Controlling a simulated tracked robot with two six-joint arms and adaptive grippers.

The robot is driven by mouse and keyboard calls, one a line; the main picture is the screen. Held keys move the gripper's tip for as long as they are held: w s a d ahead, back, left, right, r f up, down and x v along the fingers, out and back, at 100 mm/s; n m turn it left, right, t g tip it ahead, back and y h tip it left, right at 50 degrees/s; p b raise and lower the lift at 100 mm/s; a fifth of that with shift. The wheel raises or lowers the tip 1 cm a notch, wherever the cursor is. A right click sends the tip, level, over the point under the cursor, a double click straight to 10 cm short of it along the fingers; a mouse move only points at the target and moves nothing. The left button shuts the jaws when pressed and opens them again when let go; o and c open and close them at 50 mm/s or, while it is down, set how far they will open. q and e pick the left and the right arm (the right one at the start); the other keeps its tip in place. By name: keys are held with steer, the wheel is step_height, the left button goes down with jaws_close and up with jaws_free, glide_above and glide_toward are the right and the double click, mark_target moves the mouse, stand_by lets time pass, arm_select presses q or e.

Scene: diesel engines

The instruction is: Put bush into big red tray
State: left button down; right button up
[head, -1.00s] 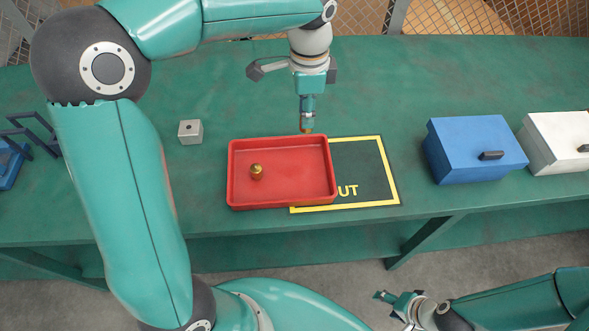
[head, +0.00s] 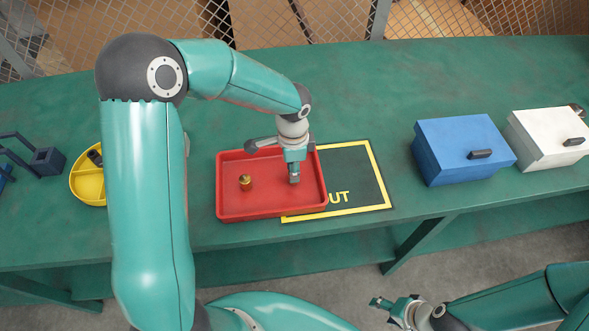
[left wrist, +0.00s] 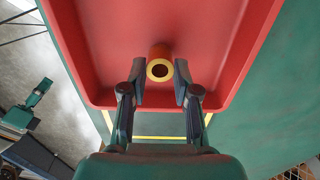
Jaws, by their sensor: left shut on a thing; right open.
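The big red tray (head: 240,211) lies on the green table, partly over the yellow-outlined square. My left gripper (head: 293,178) points down inside the tray's right part. In the left wrist view, my left gripper (left wrist: 160,88) is shut on the bush (left wrist: 160,68), an orange-brown cylinder with a hole facing the camera, over the tray floor (left wrist: 110,45). In the head view the fingers mostly hide this bush. A small brass part (head: 246,183) stands in the tray's left part, apart from the gripper. My right gripper (head: 385,303) is open and empty before the table.
A blue box (head: 450,150) and a white box (head: 540,140) with dark handles stand at the right. A yellow divided container (head: 88,188) is partly behind my left arm. The outlined square's right part (head: 355,175) is clear.

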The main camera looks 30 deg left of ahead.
arm_select(q)
steer(key=shift+f, duration=0.35)
steer(key=shift+f, duration=0.15)
steer(key=c, duration=0.9)
jaws_free()
steer(key=shift+o, duration=0.2)
steer(key=shift+r, duration=0.3)
step_height(320, 180, up, 12)
steer(key=shift+p, duration=0.35)
steer(key=shift+f, duration=0.15)
